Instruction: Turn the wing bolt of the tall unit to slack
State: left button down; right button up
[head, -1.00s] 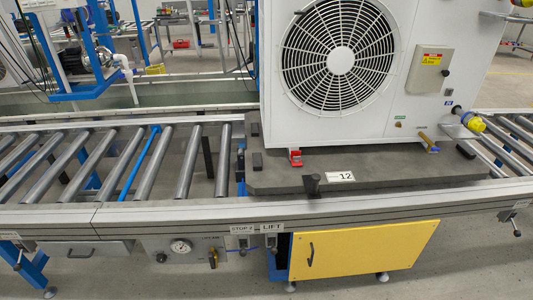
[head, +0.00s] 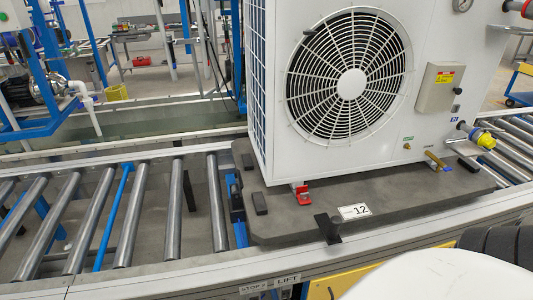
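The tall white unit (head: 283,150) with a large round fan grille (head: 350,84) stands upright on a dark grey pallet (head: 285,225) marked 12. A small red fitting (head: 301,195) sits at the unit's lower left front corner. A small brass-coloured fitting (head: 436,161) sticks out low at its right front. I cannot tell from this view which part is the wing bolt, or how it is set. Neither of my grippers shows in the head view.
The pallet rests on a roller conveyor (head: 172,215) with a pale front rail (head: 180,277). A yellow-capped pipe (head: 483,140) juts out at the unit's right. Part of my own body covers the lower right corner. A blue frame with a pump (head: 25,92) stands behind left.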

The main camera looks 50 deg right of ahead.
aim_at(304, 195)
jog(key=z, duration=0.3)
jog(key=i, duration=0.85)
jog(key=z, duration=0.6)
